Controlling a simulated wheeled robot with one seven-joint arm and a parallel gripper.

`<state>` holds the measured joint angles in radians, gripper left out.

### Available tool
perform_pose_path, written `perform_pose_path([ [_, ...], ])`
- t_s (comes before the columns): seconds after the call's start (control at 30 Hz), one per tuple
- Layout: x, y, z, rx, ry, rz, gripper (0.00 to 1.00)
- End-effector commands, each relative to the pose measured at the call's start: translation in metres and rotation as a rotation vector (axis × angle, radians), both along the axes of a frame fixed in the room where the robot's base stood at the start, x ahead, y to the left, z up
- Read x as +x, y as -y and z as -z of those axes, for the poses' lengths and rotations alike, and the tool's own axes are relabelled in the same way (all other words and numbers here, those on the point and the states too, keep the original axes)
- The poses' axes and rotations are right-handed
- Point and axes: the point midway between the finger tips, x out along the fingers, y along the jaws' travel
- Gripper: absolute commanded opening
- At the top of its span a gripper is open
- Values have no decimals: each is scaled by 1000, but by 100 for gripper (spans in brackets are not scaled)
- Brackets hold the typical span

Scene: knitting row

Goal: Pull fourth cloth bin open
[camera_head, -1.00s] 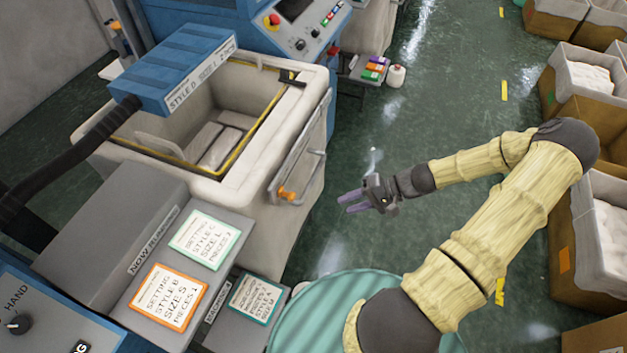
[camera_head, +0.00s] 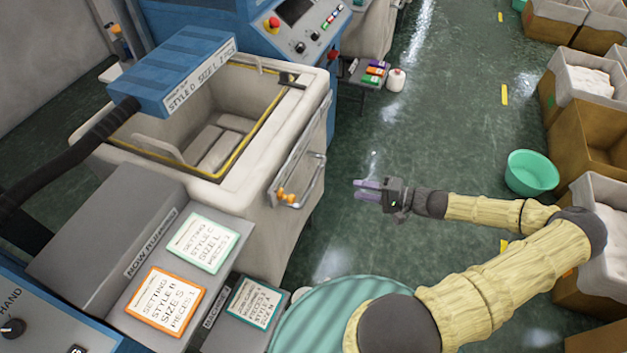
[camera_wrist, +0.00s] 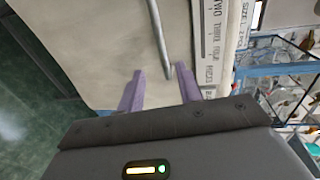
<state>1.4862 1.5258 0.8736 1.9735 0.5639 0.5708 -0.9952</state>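A beige cloth bin (camera_head: 258,205) with a yellow-edged opening sits in the machine at the left in the head view. Light folded pieces lie inside it. A metal bar handle (camera_head: 319,178) with orange knobs is on its right-hand front face. My gripper (camera_head: 366,190) is open and empty, to the right of the handle and apart from it, fingers pointing left towards it. In the wrist view, the purple fingers of my gripper (camera_wrist: 160,88) are spread, and the handle (camera_wrist: 160,42) lies ahead, lined up between them. I cannot tell the bin's number in the row.
A blue unit (camera_head: 190,72) with a label sits over the bin. Setting cards (camera_head: 167,300) lie on the grey console in front. Cloth-filled boxes (camera_head: 590,150) line the right, and a green basin (camera_head: 531,173) is on the floor.

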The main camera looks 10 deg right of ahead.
Motion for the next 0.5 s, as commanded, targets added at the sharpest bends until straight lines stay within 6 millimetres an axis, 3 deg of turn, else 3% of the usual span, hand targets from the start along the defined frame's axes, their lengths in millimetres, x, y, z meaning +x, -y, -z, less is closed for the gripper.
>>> perform_pose_path([
  [0.5,52,-74,16,4,-2,-3,36],
])
